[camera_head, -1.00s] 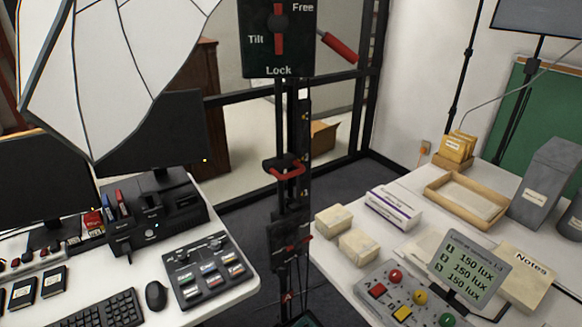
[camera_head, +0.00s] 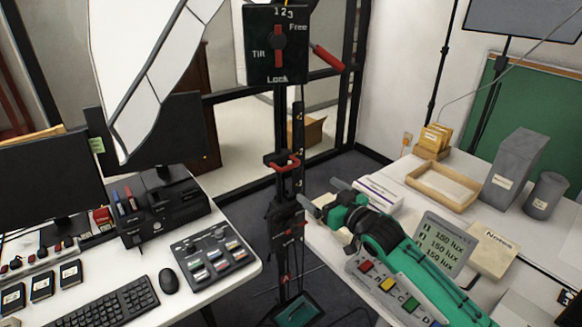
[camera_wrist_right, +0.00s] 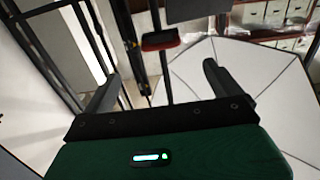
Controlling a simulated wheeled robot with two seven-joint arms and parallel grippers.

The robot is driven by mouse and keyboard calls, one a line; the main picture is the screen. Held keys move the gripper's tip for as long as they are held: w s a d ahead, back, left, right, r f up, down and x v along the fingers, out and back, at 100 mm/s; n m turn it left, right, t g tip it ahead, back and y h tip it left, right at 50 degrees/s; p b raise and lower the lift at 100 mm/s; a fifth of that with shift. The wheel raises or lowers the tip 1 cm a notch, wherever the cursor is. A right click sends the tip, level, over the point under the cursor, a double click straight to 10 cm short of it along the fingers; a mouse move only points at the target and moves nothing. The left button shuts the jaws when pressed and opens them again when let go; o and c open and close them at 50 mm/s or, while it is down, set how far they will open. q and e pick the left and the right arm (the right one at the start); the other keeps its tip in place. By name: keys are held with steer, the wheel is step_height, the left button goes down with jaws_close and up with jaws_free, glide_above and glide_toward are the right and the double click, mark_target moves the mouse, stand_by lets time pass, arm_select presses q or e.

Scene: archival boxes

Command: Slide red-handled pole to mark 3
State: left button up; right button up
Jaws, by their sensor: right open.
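A dark upright pole (camera_head: 281,112) stands in the middle of the head view. A red handle (camera_head: 285,164) sits on a black carriage partway up it. A scale strip (camera_head: 299,140) with small marks runs beside the pole; its numbers are too small to read surely. A black panel (camera_head: 277,60) labelled Tilt, Free and Lock, with a red lever, is at the top. My right gripper (camera_head: 322,197) is open and empty, right of the pole and below the handle, apart from it. In the right wrist view, a red handle (camera_wrist_right: 160,40) shows beyond my open fingers (camera_wrist_right: 158,84). My left gripper is out of view.
A red-handled bar (camera_head: 328,57) sticks out right of the panel. A white umbrella (camera_head: 150,70) hangs at upper left. The left desk holds monitors and a button pad (camera_head: 215,258). The right table holds a lux display (camera_head: 440,243) and a wooden tray (camera_head: 443,185).

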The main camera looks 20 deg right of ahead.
mark_target(292, 168)
steer(key=p+x, duration=0.1)
steer(key=x, duration=0.3)
steer(key=p+x, duration=0.1)
steer(key=x, duration=0.3)
steer(key=r+p+x, duration=0.1)
steer(key=p+x, duration=0.1)
steer(key=x, duration=0.2)
steer(key=shift+w, duration=0.1)
steer(key=shift+x, duration=0.9)
steer(key=shift+f, duration=0.1)
steer(key=shift+c, duration=0.4)
